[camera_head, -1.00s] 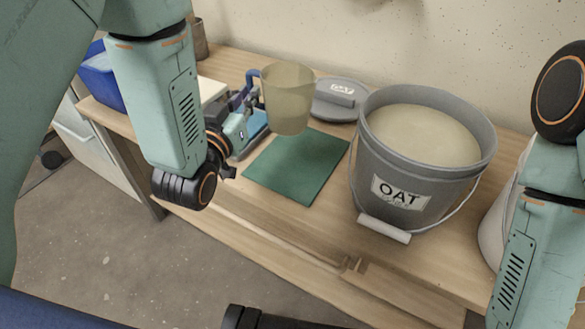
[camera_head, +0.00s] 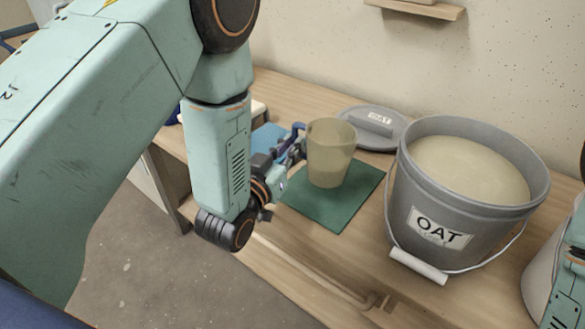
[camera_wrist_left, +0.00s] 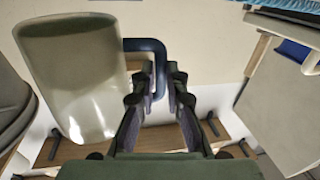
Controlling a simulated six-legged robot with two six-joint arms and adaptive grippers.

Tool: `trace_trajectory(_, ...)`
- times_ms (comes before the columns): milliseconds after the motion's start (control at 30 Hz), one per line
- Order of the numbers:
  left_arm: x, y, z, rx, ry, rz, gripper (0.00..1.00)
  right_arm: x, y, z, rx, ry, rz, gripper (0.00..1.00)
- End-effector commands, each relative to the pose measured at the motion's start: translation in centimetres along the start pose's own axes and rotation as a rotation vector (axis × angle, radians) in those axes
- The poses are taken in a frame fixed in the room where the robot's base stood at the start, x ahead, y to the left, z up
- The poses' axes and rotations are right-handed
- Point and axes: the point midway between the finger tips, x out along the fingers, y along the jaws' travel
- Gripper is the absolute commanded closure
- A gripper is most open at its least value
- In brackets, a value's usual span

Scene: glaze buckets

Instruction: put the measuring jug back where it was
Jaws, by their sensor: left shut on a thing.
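The measuring jug (camera_head: 330,152), translucent beige with a dark blue handle, is upright over the green mat (camera_head: 318,208) in the head view. I cannot tell whether its base touches the mat. My left gripper (camera_head: 292,148) is shut on the jug's handle, to the left of the jug. In the left wrist view the jug (camera_wrist_left: 72,75) is at the left, and my left gripper (camera_wrist_left: 158,85) has its fingers around the blue handle (camera_wrist_left: 150,46). My right gripper is out of view; only part of the right arm shows at the right edge.
A grey bucket labelled OAT (camera_head: 440,235), full of pale glaze, stands right of the mat, its handle hanging in front. A grey lid (camera_head: 372,128) lies behind the mat. Another pale bucket (camera_head: 548,262) is partly hidden at the right. The wooden table (camera_head: 330,262) has bare room in front.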

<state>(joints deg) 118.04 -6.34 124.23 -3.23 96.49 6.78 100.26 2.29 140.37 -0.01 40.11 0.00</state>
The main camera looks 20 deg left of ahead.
Motion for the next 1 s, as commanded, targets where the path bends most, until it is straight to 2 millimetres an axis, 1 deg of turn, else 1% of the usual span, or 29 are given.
trace_trajectory(167, 0.0, -0.2, 2.4, -0.002, 0.002, 0.0, 1.0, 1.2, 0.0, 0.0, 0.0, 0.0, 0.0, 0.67)
trace_trajectory(233, 0.0, -0.3, 3.4, -0.002, 0.001, 0.0, 1.0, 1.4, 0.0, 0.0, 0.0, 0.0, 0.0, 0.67)
trace_trajectory(300, 0.0, -0.3, 4.0, -0.002, 0.003, 0.0, 1.0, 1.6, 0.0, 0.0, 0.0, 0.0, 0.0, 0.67)
trace_trajectory(567, 0.1, -0.3, 4.0, -0.001, 0.004, 0.0, 1.0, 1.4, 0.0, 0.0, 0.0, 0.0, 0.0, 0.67)
trace_trajectory(733, 0.0, -0.3, 4.4, -0.001, 0.004, 0.0, 1.0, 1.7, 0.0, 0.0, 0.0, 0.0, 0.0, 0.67)
trace_trajectory(767, 0.0, -0.3, 4.5, -0.001, 0.0, 0.0, 0.85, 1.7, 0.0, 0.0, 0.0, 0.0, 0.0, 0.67)
trace_trajectory(1000, 0.0, -0.3, 4.4, -0.001, 0.0, 0.0, 0.65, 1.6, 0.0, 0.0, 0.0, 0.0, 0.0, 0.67)
